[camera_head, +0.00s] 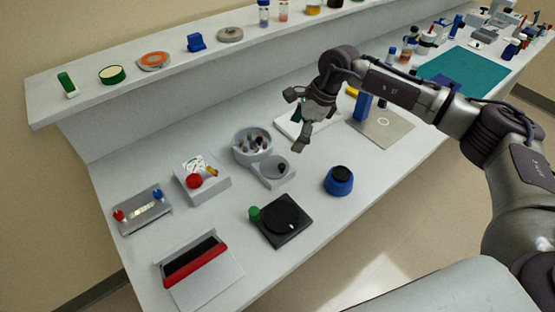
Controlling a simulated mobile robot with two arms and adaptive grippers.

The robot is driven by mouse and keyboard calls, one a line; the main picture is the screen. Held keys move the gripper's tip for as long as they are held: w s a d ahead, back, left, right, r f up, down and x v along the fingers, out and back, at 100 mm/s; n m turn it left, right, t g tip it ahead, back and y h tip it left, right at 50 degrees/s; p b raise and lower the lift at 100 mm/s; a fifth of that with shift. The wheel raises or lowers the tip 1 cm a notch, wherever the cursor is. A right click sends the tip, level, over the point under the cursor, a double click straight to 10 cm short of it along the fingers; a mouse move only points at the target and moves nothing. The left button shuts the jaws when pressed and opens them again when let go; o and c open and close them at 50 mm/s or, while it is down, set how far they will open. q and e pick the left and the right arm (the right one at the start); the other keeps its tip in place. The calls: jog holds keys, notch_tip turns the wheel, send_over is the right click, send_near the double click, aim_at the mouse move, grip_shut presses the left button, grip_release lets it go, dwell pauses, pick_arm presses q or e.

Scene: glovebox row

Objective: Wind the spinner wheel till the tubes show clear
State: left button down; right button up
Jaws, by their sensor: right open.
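The spinner (243,155) is a light grey device on the bench, left of the picture's middle. Its round bowl (240,147) holds several small dark-topped tubes (254,142); how clear their contents are is too small to tell. The spinner wheel (269,171) is a grey disc at the front right of the bowl, with a dark knob (281,168) near its right edge. My right gripper (298,121) is open and empty, apart from the wheel, above and to its right in the picture. My left gripper is out of view.
A blue round pot (339,181) and a black turntable-like device (284,220) stand near the front edge. A white box with a red button (194,181) is left of the spinner. A white board (291,128) lies behind my right gripper, and a blue upright block (363,106) stands to its right.

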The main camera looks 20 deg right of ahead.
aim_at(275, 167)
jog(key=p+x, duration=0.2)
jog(key=x, duration=1)
jog(key=shift+a+p, duration=0.1)
jog(key=shift+p, duration=0.25)
jog(key=c, duration=0.8)
jog(key=shift+s+r, duration=0.1)
jog(key=shift+s, duration=0.25)
jog(key=c, duration=0.8)
jog(key=shift+o, duration=0.2)
